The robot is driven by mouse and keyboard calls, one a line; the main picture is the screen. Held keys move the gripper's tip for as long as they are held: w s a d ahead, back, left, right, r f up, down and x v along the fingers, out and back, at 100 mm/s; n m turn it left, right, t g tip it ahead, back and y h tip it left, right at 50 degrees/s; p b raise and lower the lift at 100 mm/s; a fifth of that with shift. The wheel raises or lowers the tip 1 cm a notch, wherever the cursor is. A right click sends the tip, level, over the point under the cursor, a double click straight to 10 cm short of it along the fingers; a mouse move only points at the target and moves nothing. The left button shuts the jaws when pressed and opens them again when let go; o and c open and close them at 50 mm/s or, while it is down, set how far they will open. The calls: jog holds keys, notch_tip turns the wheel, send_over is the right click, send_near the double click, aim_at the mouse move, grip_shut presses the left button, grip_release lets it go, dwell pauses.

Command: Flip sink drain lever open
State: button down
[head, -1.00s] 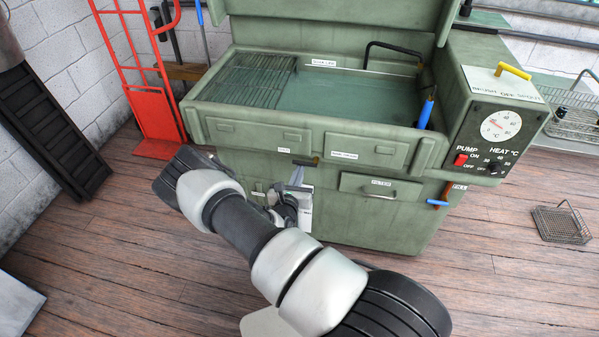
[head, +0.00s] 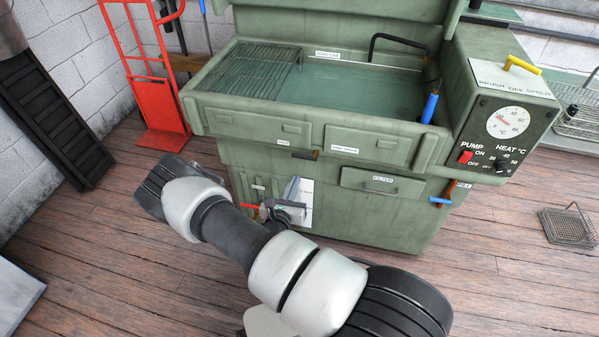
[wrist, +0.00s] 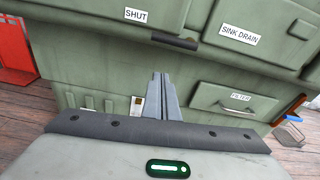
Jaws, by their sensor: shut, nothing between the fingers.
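The sink drain lever (head: 304,155) is a short dark bar under the front edge of the green wash tank (head: 240,143). In the wrist view the lever (wrist: 174,41) lies nearly level between the SHUT label (wrist: 136,14) and the SINK DRAIN label (wrist: 238,34). My gripper (head: 293,182) is below the lever in the head view, partly behind my arm. In the wrist view my gripper (wrist: 160,76) has its grey fingers together and empty, with the tips below the lever and visibly apart from it.
A FILTER drawer (head: 383,184) is right of my gripper and a red handle (head: 250,206) left of it. A blue-ended handle (head: 440,200) is at the tank's right. A red hand truck (head: 160,80) stands left. A wire basket (head: 567,225) lies on the floor at right.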

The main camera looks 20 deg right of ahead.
jog(key=v, duration=0.3)
jog(key=shift+s+a+r, duration=0.1)
jog(key=shift+s+a, duration=0.1)
jog(key=shift+s, duration=0.15)
